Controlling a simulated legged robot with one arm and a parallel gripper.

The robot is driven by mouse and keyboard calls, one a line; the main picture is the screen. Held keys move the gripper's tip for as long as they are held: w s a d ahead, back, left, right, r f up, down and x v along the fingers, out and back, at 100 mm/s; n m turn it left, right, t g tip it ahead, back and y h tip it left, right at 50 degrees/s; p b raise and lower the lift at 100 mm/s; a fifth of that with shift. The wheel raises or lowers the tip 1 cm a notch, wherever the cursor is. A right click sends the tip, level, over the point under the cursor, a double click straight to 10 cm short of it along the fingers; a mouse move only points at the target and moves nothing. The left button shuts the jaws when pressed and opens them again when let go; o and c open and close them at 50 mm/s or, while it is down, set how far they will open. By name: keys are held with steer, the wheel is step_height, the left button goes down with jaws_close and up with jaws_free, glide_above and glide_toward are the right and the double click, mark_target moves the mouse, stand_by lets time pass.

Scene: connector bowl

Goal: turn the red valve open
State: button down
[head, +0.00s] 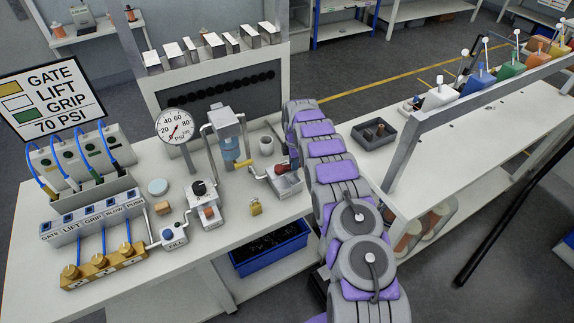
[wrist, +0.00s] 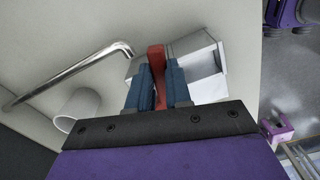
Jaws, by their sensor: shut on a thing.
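The red valve handle (wrist: 157,72) stands between the two blue fingers of my gripper (wrist: 158,88) in the wrist view, and the fingers are closed on its sides. The handle's lower part is hidden between the fingers. In the head view a bit of the red valve (head: 281,168) shows on a pale metal block (head: 287,183) on the bench, with my dark gripper tip (head: 293,158) against it. The pale block also shows behind the handle in the wrist view (wrist: 205,75). I cannot tell how far the handle is turned.
A white cup (head: 266,146) and a bent metal pipe (wrist: 70,75) are close to the valve. A dark tray (head: 373,134) sits on the right bench.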

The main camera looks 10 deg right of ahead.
steer(key=shift+w+r+n, duration=0.1)
steer(key=shift+w+n, duration=0.75)
steer(key=shift+n, duration=0.55)
steer(key=c, duration=1)
jaws_free()
steer(key=shift+w, duration=0.1)
steer(key=shift+c, duration=0.2)
step_height(320, 180, up, 17)
steer(key=p, duration=0.1)
steer(key=shift+r, duration=0.2)
